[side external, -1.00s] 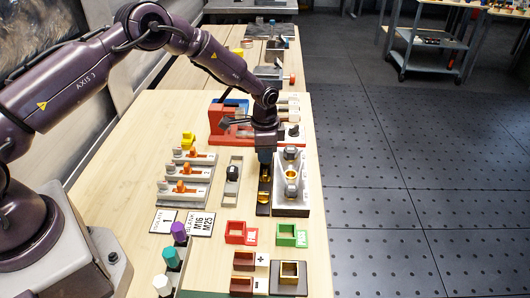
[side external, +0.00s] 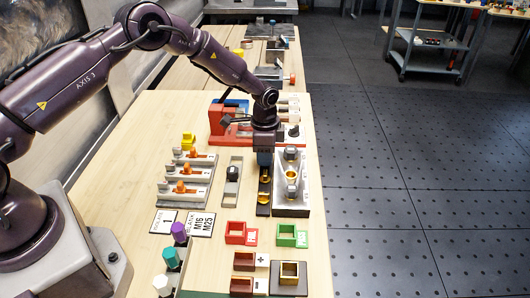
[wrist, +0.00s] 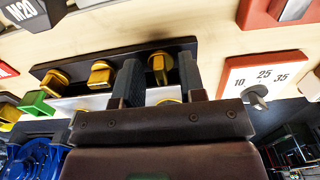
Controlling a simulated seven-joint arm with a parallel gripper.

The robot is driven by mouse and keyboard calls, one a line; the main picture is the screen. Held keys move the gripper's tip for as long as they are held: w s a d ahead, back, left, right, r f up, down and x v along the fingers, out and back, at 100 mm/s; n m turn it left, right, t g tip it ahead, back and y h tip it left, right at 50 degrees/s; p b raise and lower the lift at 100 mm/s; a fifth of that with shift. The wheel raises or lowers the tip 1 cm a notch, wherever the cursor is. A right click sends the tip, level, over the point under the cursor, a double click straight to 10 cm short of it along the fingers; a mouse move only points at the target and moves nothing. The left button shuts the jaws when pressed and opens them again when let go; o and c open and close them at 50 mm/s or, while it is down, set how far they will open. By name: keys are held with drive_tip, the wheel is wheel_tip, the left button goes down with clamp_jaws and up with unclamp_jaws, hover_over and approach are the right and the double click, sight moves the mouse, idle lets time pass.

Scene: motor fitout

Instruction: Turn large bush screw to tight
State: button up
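My gripper (side external: 264,158) points down over a narrow dark plate (side external: 263,210) with brass screw parts on it. In the wrist view the two fingers of my gripper (wrist: 160,82) stand apart. A brass screw knob (wrist: 159,66) shows in the gap between them, beyond the tips; I cannot tell whether either finger touches it. Two more brass knobs (wrist: 101,73) sit to the left on the same dark plate. I cannot tell which knob is the large bush screw. A brass bush (side external: 291,174) sits on the grey metal block (side external: 291,208) right of the dark plate.
A dial marked 10, 25, 35 (wrist: 262,78) lies right of my fingers. Orange-handled clamps (side external: 184,172) and a black knob on a grey plate (side external: 233,173) stand left. A red fixture (side external: 222,122) is behind. Red and green bins (side external: 287,236) stand in front.

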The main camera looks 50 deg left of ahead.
wheel_tip(320, 180, up, 13)
idle(0.6)
drive_tip(key=s+r+n+t, duration=0.2)
drive_tip(key=s+r, duration=0.4)
drive_tip(key=s, duration=0.4)
drive_tip(key=s+r+n+t, duration=0.1)
drive_tip(key=s+r+n, duration=0.3)
drive_tip(key=s+r, duration=0.3)
drive_tip(key=s+d+r+n+t, duration=0.1)
drive_tip(key=s+r, duration=0.6)
drive_tip(key=s, duration=0.7)
drive_tip(key=shift+s+n+t, duration=0.3)
drive_tip(key=shift+n+t, duration=0.5)
drive_tip(key=shift+n, duration=0.2)
drive_tip(key=shift+d, duration=0.1)
